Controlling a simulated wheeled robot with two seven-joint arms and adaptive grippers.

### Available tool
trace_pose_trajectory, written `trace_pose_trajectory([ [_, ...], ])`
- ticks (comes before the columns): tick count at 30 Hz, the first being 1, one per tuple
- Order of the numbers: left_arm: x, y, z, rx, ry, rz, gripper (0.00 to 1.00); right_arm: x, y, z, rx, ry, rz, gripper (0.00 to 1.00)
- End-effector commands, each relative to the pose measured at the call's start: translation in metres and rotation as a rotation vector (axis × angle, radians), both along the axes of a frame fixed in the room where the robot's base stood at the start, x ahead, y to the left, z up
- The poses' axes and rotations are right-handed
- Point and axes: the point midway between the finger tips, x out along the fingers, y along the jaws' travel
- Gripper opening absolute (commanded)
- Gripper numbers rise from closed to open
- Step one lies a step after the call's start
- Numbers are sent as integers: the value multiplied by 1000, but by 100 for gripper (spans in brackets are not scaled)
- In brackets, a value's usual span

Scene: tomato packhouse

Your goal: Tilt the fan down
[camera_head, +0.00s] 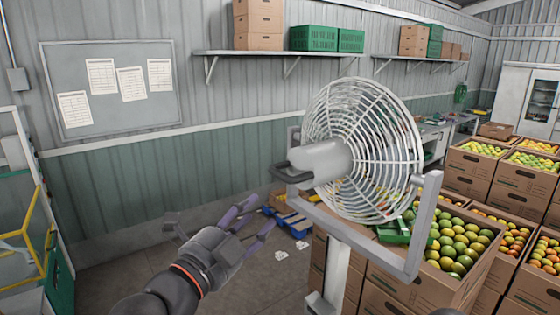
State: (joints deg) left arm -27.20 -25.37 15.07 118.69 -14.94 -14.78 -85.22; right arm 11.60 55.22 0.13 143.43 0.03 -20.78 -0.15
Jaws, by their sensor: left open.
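A white fan (372,150) with a round wire cage and a pale motor housing stands right of the middle. It sits in a grey U-shaped bracket (425,225) on an upright post (338,270). The cage faces right and its axis looks about level. A dark handle (290,171) sticks out at the back of the housing. My left gripper (251,218) is open and empty, below and left of the fan and apart from it. Its purple fingers point up and to the right.
Cardboard boxes of fruit (458,250) stand close behind and right of the fan. A blue object (292,222) lies low behind my left gripper. Wall shelves (280,54) hold boxes and green crates. A yellow-framed stand (38,240) is at the left. The floor left of my gripper is clear.

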Motion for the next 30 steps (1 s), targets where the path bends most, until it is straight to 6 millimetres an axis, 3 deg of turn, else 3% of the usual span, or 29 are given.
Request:
trace_pose_trajectory([
  [1, -8, 1, 16, 11, -34, -2, 48, 0, 0, 5, 0, 0, 0, 52],
  [3, -13, 3, 26, 23, -63, -2, 48, 0, 0, 6, 0, 0, 0, 52],
  [8, -10, 1, 32, 32, -79, -1, 48, 0, 0, 8, 0, 0, 0, 52],
  [24, 55, -39, 44, 30, -75, 0, 48, 0, 0, 31, 0, 0, 0, 52],
  [30, 71, -48, 47, 29, -76, 0, 48, 0, 0, 36, 0, 0, 0, 52],
])
